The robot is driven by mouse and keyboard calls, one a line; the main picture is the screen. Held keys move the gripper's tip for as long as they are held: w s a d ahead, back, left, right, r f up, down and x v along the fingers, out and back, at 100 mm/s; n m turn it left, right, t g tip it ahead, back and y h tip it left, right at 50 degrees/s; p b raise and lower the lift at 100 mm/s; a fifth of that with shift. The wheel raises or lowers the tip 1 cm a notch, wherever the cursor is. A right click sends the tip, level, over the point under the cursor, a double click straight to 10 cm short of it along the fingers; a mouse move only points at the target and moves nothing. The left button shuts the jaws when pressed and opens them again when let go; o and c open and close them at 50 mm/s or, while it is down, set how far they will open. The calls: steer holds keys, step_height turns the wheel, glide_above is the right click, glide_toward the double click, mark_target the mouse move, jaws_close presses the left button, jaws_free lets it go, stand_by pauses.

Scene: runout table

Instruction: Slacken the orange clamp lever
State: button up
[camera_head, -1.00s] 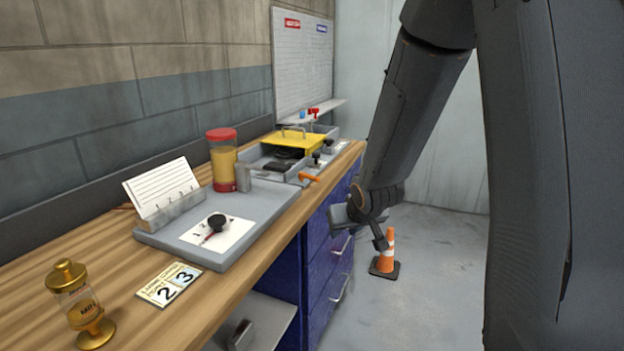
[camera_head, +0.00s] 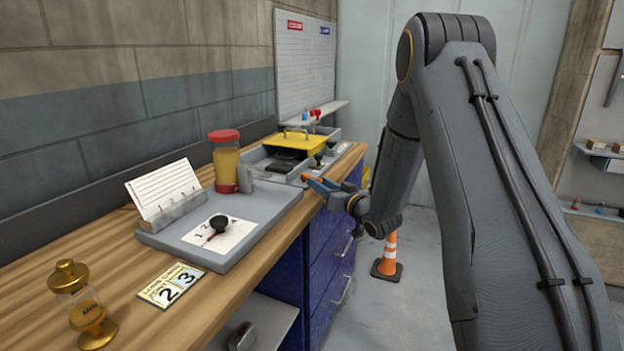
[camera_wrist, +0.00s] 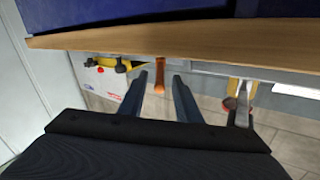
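The orange clamp lever (camera_head: 307,177) sticks out at the front edge of the bench, beside the grey tray with compartments. In the wrist view the orange lever (camera_wrist: 160,74) shows in the gap between my two fingertips, with space on both sides. My gripper (camera_wrist: 161,82) is open and appears to touch nothing. In the head view my gripper (camera_head: 322,186) is at the bench edge, right by the lever, and partly covers it. I cannot tell how deep the lever sits between the fingers.
The grey tray (camera_head: 265,215) with a black-knobbed tool (camera_head: 218,224) lies nearer on the bench. A red-lidded jar (camera_head: 226,160) stands behind it. A yellow lid (camera_head: 301,141) lies beyond the lever. An orange cone (camera_head: 389,258) stands on the floor, below my arm.

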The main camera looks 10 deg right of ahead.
mark_target(306, 175)
steer(key=shift+p+x, duration=0.3)
steer(key=shift+x, duration=2.1)
jaws_close()
